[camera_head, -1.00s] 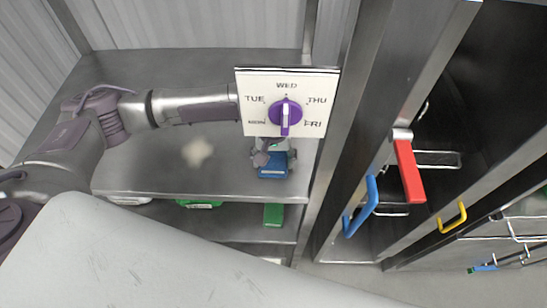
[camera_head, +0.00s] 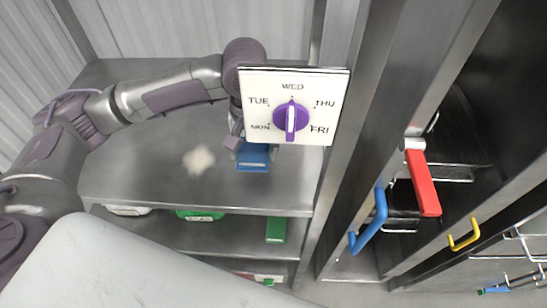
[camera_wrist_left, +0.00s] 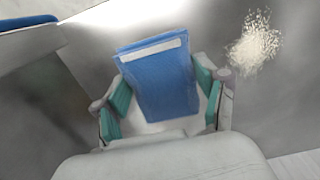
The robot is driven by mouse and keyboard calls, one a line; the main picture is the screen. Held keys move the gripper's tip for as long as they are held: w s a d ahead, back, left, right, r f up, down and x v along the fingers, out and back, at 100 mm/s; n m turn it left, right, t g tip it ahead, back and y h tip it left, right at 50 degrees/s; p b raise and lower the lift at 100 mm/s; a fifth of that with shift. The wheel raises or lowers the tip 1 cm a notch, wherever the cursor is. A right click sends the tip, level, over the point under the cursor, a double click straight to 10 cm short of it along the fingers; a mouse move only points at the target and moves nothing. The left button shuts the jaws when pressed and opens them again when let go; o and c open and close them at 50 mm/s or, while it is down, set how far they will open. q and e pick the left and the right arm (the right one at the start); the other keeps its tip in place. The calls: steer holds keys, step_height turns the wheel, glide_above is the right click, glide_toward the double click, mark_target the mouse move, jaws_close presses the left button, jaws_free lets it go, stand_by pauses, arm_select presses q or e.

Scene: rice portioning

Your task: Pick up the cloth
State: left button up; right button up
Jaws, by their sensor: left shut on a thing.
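The blue folded cloth (camera_head: 254,158) with a pale stripe shows just below the day dial sign in the head view. In the left wrist view the cloth (camera_wrist_left: 158,85) is between the teal finger pads of my left gripper (camera_wrist_left: 160,92), which is shut on it. In the head view my left gripper (camera_head: 238,138) is partly hidden behind the sign. My right gripper is in neither view.
A pile of white grains (camera_head: 198,160) lies on the steel shelf (camera_head: 130,175), left of the cloth. The dial sign (camera_head: 262,84) stands in front of the arm. Green items (camera_head: 276,230) sit on the shelf below. Blue (camera_head: 372,222) and red handles (camera_head: 424,184) are at right.

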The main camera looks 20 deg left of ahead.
arm_select(q)
steer(key=s+a+b, duration=0.1)
steer(key=a, duration=0.3)
steer(key=s+a+b, duration=0.1)
steer(key=a, duration=0.4)
steer(key=s+a+b, duration=0.1)
steer(key=s+a, duration=0.1)
steer(key=a, duration=0.3)
steer(key=shift+s+a, duration=0.1)
steer(key=shift+a, duration=0.05)
